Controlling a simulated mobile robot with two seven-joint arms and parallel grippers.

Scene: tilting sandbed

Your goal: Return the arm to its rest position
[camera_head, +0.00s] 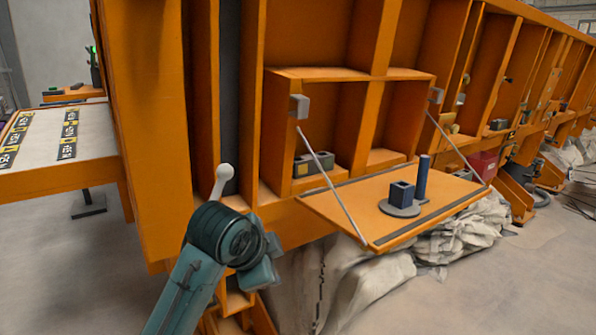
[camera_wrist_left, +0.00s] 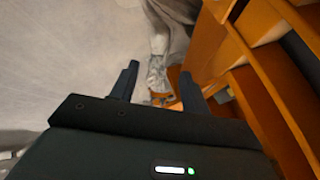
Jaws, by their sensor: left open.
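My left arm, teal with a dark round joint, comes in at the bottom of the head view, in front of the orange frame (camera_head: 165,130). In the left wrist view my left gripper (camera_wrist_left: 158,80) is open, its two dark fingers apart with nothing between them. Beyond the fingers are the grey floor (camera_wrist_left: 65,60), pale crumpled sheeting and orange woodwork at the right. In the head view the fingers cannot be made out. My right gripper is in neither view.
A fold-down orange shelf (camera_head: 350,215) hangs on two rods right of my arm. It bears a blue square block (camera_head: 401,194) on a grey disc and a blue cylinder (camera_head: 422,178). A labelled table (camera_head: 30,180) stands at left. Crumpled sheeting (camera_head: 465,240) lies below the shelf.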

